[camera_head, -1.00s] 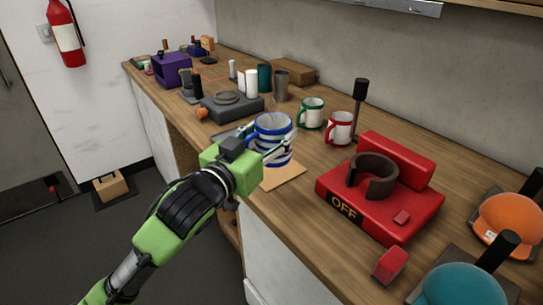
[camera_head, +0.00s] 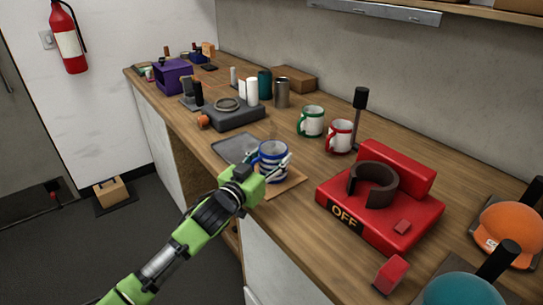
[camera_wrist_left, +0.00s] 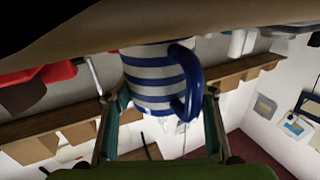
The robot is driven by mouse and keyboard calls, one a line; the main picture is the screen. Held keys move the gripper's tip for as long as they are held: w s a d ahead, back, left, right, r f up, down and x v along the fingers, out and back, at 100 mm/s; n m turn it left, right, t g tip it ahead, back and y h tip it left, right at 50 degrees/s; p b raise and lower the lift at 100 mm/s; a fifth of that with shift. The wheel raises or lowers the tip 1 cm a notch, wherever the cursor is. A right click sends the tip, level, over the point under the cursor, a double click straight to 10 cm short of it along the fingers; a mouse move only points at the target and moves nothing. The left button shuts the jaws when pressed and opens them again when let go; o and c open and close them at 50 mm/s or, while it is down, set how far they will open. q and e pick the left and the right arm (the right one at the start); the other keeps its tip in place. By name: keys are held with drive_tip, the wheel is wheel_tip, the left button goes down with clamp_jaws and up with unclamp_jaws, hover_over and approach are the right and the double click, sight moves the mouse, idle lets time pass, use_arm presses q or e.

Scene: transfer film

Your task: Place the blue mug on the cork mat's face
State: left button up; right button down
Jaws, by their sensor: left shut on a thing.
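The blue mug (camera_head: 273,158), white with blue stripes, is upright between the fingers of my left gripper (camera_head: 268,167) in the head view. The gripper is shut on it from the front left. The cork mat (camera_head: 286,187) is a tan square directly below the mug, near the counter's front edge; the gripper and mug hide part of it. In the left wrist view the mug (camera_wrist_left: 153,78) sits between the fingers (camera_wrist_left: 160,125), its blue handle to the right. Its end meets the tan surface (camera_wrist_left: 90,38) there; whether they touch is unclear. My right gripper is not in view.
A grey mat (camera_head: 234,147) lies just left of the mug. Green-handled (camera_head: 311,121) and red-handled (camera_head: 340,136) mugs stand behind. A red block marked OFF (camera_head: 385,215) is to the right. A dark grey stand (camera_head: 232,116) is farther back.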

use_arm(q)
drive_tip(key=shift+r, duration=0.1)
drive_tip(key=o, duration=1.1)
drive_tip(key=shift+f, duration=0.2)
drive_tip(key=o, duration=0.4)
drive_tip(key=shift+r, duration=0.15)
drive_tip(key=v, duration=1.2)
drive_tip(key=shift+s+b, duration=0.1)
drive_tip(key=shift+b, duration=0.3)
